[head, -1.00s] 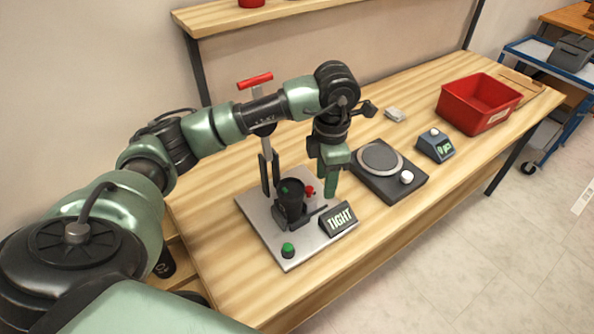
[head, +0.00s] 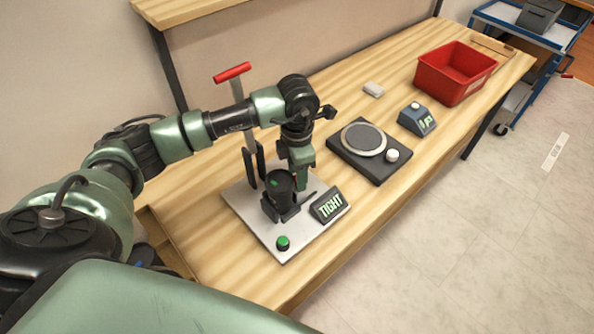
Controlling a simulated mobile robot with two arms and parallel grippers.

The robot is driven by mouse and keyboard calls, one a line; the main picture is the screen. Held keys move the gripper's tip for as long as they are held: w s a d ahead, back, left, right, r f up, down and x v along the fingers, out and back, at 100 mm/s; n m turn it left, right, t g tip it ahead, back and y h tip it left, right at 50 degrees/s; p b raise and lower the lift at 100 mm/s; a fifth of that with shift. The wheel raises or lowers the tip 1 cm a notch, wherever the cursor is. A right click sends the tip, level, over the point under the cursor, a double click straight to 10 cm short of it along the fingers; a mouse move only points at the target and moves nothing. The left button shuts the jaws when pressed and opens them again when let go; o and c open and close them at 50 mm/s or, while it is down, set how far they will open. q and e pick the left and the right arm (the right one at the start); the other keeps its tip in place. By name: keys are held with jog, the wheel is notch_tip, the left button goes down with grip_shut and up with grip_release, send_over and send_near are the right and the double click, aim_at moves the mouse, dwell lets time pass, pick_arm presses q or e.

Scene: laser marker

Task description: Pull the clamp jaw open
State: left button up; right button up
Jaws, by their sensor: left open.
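The marker fixture has a grey base plate (head: 262,232) on the wooden bench. A small sign (head: 330,205) on the plate reads TIGHT. My left gripper (head: 302,180) points down just behind and right of the cylinder, close to the clamp. It is open, with its green fingers partly hidden behind the cylinder. The red knob by the clamp is hidden now. My right gripper is not in view.
A post with a red handle (head: 232,72) rises behind the clamp. A green button (head: 283,243) sits at the plate's front. A scale (head: 370,165), a small display box (head: 417,122) and a red bin (head: 455,84) stand to the right.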

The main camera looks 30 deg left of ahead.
pick_arm(q)
jog(key=shift+f, duration=0.1)
grip_shut()
jog(key=shift+w, duration=0.1)
dwell(1.3)
